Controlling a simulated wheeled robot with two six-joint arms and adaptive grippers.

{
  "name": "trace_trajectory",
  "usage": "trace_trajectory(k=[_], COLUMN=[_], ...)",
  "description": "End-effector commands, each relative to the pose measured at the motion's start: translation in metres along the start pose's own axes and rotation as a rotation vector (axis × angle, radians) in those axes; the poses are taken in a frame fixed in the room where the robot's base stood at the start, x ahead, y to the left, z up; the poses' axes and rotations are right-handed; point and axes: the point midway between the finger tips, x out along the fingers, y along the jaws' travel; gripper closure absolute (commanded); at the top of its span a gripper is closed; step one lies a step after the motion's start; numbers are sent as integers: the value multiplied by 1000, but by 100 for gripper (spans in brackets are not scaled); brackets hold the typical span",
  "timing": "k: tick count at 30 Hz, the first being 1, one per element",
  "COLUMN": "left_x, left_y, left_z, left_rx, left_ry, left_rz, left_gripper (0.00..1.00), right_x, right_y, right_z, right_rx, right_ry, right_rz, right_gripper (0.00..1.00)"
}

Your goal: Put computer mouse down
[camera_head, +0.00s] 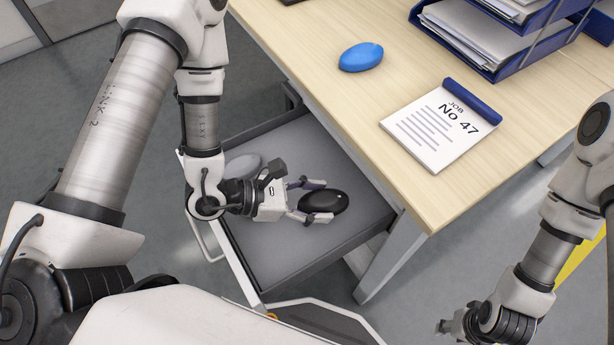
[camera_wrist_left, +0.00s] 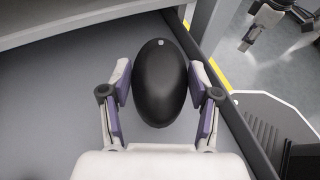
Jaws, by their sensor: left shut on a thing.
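A black computer mouse (camera_head: 323,201) is between the fingers of my left gripper (camera_head: 312,201), inside the open drawer (camera_head: 290,262) under the desk. In the left wrist view the black mouse (camera_wrist_left: 160,85) sits between the two purple-padded fingers (camera_wrist_left: 161,100), which are shut on it. The grey drawer floor lies below it; I cannot tell whether the mouse touches the floor. A blue mouse (camera_head: 361,57) lies on the desk top. My right gripper (camera_head: 455,325) is low at the right, away from the drawer.
The wooden desk (camera_head: 310,50) holds a notepad (camera_head: 440,125) marked "JOB No 47" and blue paper trays (camera_head: 500,40). The drawer's front and side walls surround the left gripper. Bare drawer floor shows around the black mouse.

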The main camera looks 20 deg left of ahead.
Motion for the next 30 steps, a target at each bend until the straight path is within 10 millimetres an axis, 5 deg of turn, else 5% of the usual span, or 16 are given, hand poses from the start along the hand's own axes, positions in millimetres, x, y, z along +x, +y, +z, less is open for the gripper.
trace_trajectory(k=[2, 10, 19, 29, 30], left_x=[7, 11, 25, 27, 27], left_y=[28, 98, 106, 106, 106], left_z=[-10, -6, -38, -43, -43], left_rx=[7, 2, -2, -1, -1], left_ry=[-9, -1, 3, 0, 1], left_rz=[10, 1, -3, -1, -1], left_gripper=[75, 75, 75, 75, 35], right_x=[27, 17, 30, 32, 32], right_y=[0, 0, 0, 0, 0], right_z=[0, -1, 0, -1, 0], right_rx=[0, 0, 0, 0, 0], right_ry=[0, 2, 1, 1, 1], right_rz=[0, 0, 0, 0, 0], right_gripper=[60, 60, 60, 60, 60])
